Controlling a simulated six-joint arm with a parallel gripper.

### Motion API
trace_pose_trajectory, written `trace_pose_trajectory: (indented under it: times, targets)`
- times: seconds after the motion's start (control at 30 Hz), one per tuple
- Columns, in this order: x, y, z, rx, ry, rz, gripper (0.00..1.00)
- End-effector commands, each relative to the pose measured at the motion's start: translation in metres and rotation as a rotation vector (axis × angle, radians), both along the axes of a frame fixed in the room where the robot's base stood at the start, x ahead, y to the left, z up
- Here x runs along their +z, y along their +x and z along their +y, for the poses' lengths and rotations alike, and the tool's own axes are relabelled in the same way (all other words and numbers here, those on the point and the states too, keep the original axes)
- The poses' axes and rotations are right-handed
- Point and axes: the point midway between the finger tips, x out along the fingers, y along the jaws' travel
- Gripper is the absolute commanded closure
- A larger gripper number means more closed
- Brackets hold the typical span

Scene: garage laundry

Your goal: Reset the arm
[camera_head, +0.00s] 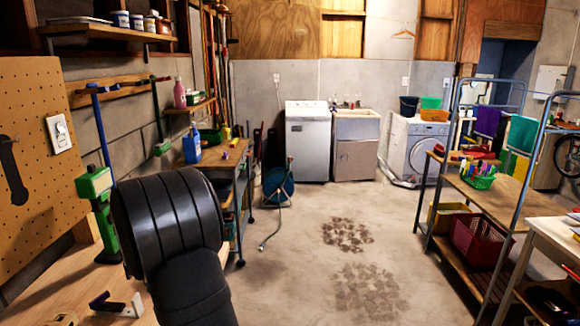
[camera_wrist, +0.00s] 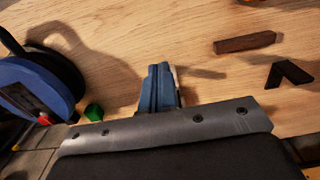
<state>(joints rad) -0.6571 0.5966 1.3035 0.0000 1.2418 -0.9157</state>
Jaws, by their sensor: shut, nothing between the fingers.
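My gripper (camera_wrist: 160,72) shows in the wrist view with its blue-grey fingers together and nothing between them. It is over a wooden tabletop (camera_wrist: 140,25), apart from the objects there. In the head view, black links of my arm rise at the lower left, and the gripper itself is hidden or out of the picture.
In the wrist view, a dark brown bar (camera_wrist: 245,43) and a black angled piece (camera_wrist: 288,73) lie at right. A green block (camera_wrist: 94,112) and a blue reel (camera_wrist: 42,82) are at left. A pegboard (camera_head: 45,150) stands left; the concrete floor (camera_head: 300,200) is open mid-room.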

Motion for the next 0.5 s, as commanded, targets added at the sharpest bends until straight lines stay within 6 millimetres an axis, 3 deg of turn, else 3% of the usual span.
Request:
trace_pose_trajectory:
  times: [0.1, 0.5]
  targets:
    - [0.02, 0.0, 0.0, 0.0, 0.001, -0.001, 1.0]
    - [-0.068, -0.001, 0.0, 0.0, -0.003, 0.004, 1.0]
